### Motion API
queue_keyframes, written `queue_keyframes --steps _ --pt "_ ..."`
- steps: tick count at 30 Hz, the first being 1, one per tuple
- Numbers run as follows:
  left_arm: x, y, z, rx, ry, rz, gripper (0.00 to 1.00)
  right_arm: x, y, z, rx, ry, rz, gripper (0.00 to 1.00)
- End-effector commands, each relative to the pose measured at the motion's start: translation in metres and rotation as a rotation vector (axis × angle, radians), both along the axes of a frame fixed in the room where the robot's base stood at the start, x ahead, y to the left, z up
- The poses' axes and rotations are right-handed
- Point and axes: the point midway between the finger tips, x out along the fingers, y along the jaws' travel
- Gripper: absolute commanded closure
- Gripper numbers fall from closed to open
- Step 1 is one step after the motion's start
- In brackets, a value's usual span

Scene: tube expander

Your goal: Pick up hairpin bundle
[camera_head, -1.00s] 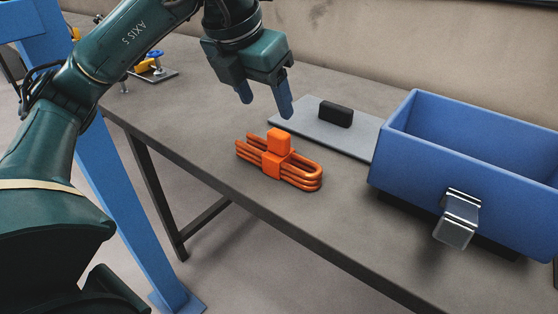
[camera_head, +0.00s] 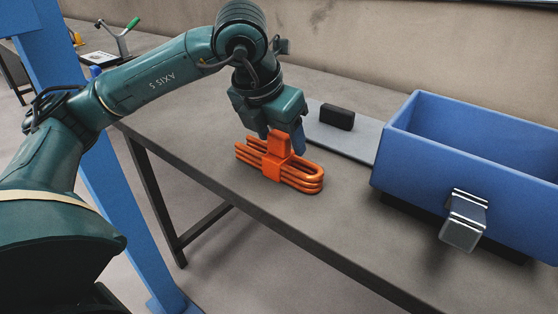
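The orange hairpin bundle (camera_head: 302,181) lies on the grey workbench. It is a set of stacked U-shaped tubes with an orange clamp block (camera_head: 278,144) standing up at its middle. My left gripper (camera_head: 281,142) points down right at this block. One blue finger shows against the block's right side. The other shows only in part at its left, mostly hidden. The fingers stand apart, and I see no clear sign that they press on the block. The bundle rests on the bench. My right gripper is not in view.
A blue open bin (camera_head: 420,170) with a metal clip (camera_head: 464,220) stands at the right. Behind the bundle is a light grey plate (camera_head: 345,141) bearing a black block (camera_head: 337,117). The bench (camera_head: 330,235) is clear in front of the bundle.

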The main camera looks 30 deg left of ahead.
Motion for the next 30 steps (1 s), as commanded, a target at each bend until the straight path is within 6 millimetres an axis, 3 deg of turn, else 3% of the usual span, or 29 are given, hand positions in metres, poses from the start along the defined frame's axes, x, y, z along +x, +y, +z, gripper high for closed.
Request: queue_keyframes --steps 22,30 --pt "-0.0002 -0.0001 0.0006 0.000 0.000 0.000 1.00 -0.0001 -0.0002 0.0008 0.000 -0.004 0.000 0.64" --pt "0.0000 -0.0001 0.0013 0.000 -0.002 0.000 1.00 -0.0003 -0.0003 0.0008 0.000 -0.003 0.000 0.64"
